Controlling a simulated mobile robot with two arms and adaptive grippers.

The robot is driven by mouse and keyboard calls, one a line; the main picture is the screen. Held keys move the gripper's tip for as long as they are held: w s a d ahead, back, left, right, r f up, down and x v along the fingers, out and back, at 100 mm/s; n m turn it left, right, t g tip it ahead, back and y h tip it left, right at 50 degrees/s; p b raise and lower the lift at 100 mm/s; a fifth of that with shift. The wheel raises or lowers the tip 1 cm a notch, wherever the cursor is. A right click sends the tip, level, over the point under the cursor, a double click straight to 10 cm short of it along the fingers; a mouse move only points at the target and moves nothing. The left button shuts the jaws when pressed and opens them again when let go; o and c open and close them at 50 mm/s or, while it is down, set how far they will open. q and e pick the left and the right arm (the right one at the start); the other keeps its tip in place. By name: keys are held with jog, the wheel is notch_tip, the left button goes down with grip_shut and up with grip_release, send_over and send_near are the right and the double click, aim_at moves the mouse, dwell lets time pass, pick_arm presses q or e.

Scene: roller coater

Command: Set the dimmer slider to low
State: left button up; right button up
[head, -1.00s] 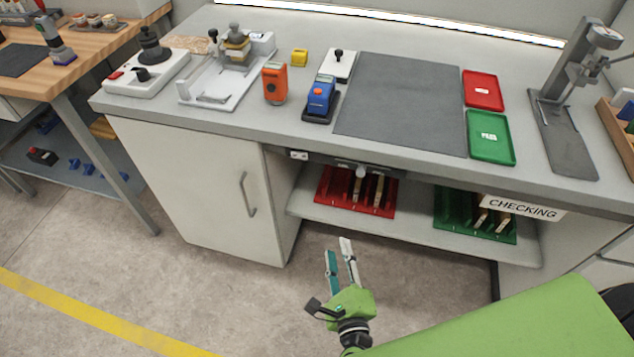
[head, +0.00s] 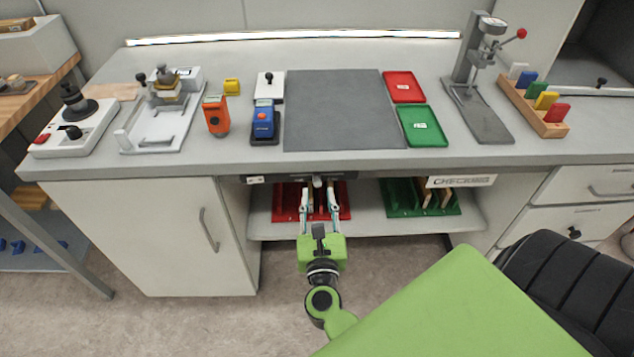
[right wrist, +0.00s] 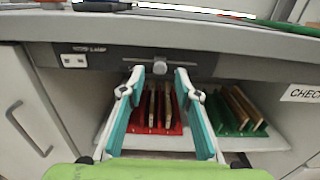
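The dimmer slider's pale knob (right wrist: 159,67) sits on a dark panel (right wrist: 110,56) under the front edge of the bench, with a small label that seems to read "LAMP". In the head view the knob (head: 317,181) shows near the middle of the bench front. My right gripper (right wrist: 159,76) is open and empty, its two fingers pointing at the panel. The knob appears in the gap between the fingertips; I cannot tell how far in front of it they are. In the head view the right gripper (head: 318,192) is below the bench edge. My left gripper is not in view.
A red rack (head: 287,205) and a green rack (head: 405,200) stand on the shelf below. The bench top (head: 340,163) overhangs the gripper. A cabinet door (head: 150,235) is at left.

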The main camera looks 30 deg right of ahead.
aim_at(316, 185)
jog(key=shift+p+x, duration=0.3)
jog(key=shift+x, duration=1.75)
grip_shut()
jog(key=shift+a, duration=0.1)
